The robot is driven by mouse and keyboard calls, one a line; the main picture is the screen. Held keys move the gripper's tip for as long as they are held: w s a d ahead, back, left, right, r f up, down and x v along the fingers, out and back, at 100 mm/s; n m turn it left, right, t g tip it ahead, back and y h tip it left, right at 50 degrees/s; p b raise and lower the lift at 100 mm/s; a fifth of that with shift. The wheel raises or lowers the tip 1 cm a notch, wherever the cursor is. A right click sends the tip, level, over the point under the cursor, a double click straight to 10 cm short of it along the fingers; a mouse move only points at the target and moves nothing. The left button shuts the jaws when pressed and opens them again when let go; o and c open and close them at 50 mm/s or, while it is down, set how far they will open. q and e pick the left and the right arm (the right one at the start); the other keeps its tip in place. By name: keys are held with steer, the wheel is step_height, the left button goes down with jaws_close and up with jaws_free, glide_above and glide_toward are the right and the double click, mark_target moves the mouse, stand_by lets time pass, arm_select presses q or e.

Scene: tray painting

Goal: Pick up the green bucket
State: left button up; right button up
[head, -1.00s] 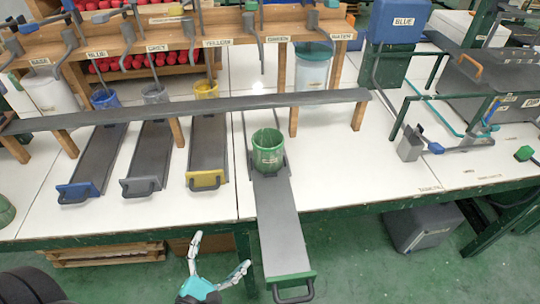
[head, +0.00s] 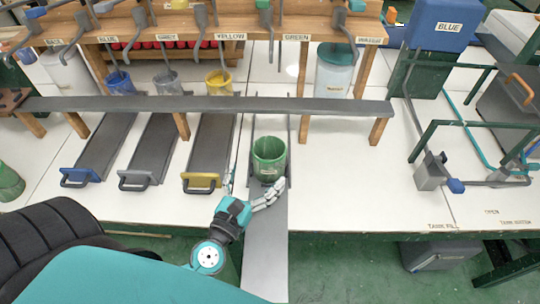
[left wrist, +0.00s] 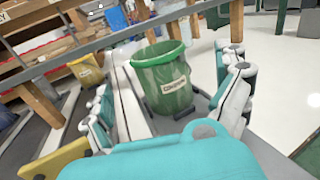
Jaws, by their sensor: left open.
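The green bucket (head: 269,157) stands upright on the pulled-out grey slide (head: 265,240) in front of the rack. It carries a white label in the left wrist view (left wrist: 165,85). My left gripper (head: 253,192) is open just in front of the bucket in the head view. In the left wrist view its open fingers (left wrist: 170,105) lie on either side of the bucket, which is between and beyond them. I cannot tell whether any finger touches it. My right gripper is not in view.
A grey rail (head: 200,104) runs behind the bucket. Blue, grey and yellow-handled slides (head: 207,150) lie to the left on the white table. Blue (head: 118,82) and yellow (head: 217,82) buckets stand behind the rail. The white tabletop right of the slide (head: 340,180) is clear.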

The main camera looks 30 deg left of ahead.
mark_target(263, 162)
arm_select(q)
steer(key=w, duration=0.1)
steer(key=w+p, duration=0.1)
steer(key=w, duration=0.2)
steer(key=shift+w+a+r, duration=0.1)
steer(key=shift+w+a, duration=0.15)
steer(key=shift+w, duration=0.1)
steer(key=w, duration=0.2)
steer(key=w+p, duration=0.1)
steer(key=shift+w+a, duration=0.2)
steer(key=shift+w, duration=0.15)
steer(key=shift+w+f, duration=0.2)
steer(key=shift+w, duration=0.1)
steer(key=shift+s, duration=0.1)
steer(key=c, duration=1.2)
steer(key=shift+r, duration=0.1)
steer(key=c, duration=0.5)
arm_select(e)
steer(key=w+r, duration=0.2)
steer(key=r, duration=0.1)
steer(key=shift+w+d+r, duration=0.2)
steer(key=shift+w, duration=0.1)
